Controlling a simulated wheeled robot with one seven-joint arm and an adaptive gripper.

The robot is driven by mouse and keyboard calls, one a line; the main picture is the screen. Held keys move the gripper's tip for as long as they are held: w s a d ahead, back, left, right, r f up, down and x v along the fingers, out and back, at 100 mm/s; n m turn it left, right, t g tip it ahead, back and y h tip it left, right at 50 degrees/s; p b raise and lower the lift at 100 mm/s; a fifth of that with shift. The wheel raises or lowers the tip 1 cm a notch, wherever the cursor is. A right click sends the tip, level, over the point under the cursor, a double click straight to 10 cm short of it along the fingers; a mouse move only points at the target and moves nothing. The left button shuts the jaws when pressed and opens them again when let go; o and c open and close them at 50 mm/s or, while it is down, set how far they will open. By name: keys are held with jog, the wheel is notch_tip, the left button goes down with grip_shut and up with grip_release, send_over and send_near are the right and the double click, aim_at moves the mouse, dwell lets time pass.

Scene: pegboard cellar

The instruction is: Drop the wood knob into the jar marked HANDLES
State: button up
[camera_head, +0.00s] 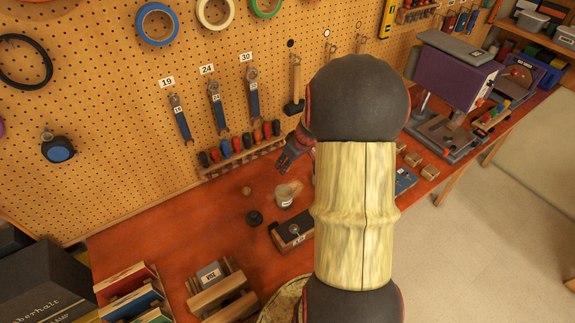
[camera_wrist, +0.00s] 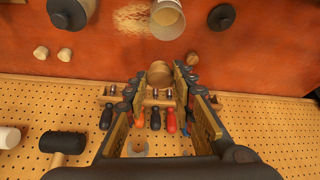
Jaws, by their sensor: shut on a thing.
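My gripper (camera_head: 285,165) is shut on the wood knob (camera_wrist: 159,76). In the wrist view the round brown knob sits between the fingertips, above the bench. In the head view I cannot make the held knob out clearly. A clear open jar (camera_head: 284,197) with a small pale label stands on the red-brown bench, just in front of my gripper. The label is too small to read. The jar also shows at the top of the wrist view (camera_wrist: 166,20), its mouth apart from the knob, with something tan visible inside.
A dark round lid (camera_head: 254,217) lies left of the jar, and a dark box (camera_head: 291,233) stands in front. A small round wooden piece (camera_head: 247,190) lies left. Two pale knobs (camera_wrist: 40,52) show in the wrist view. A screwdriver rack (camera_head: 240,155) lines the pegboard behind. My arm hides the bench's middle.

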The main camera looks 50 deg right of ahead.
notch_tip(320, 180, down, 6)
jog(key=b, duration=0.2)
dwell(0.3)
jog(key=o, duration=0.9)
jog(key=v, duration=1.2)
